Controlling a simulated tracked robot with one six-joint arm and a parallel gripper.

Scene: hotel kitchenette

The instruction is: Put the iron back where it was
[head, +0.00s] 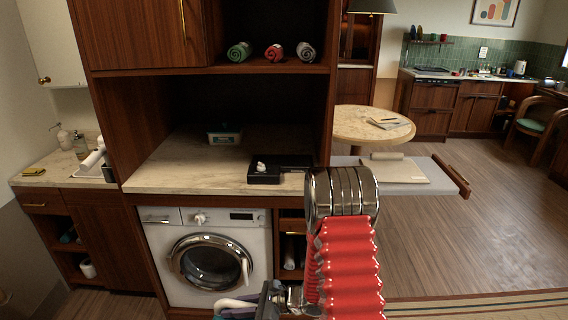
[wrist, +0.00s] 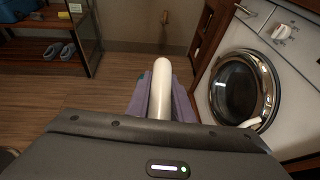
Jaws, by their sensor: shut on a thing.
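The iron (head: 236,304) shows at the bottom edge of the head view, white and bluish, partly cut off and partly hidden by my arm. In the wrist view its white handle (wrist: 161,85) points away from my gripper, with a lilac body (wrist: 183,104) below it. My gripper (head: 270,299) is shut on the iron and holds it low in front of the washing machine. Its fingertips are hidden in the wrist view by the grey gripper housing.
A marble counter (head: 170,182) above the washing machine (head: 163,244) holds a black tray (head: 264,178) with a small white thing, and a green-and-white box (head: 224,136). A grey pull-out board (head: 428,187) juts out right, bearing a beige folded item. Wooden shelf sides flank the counter niche.

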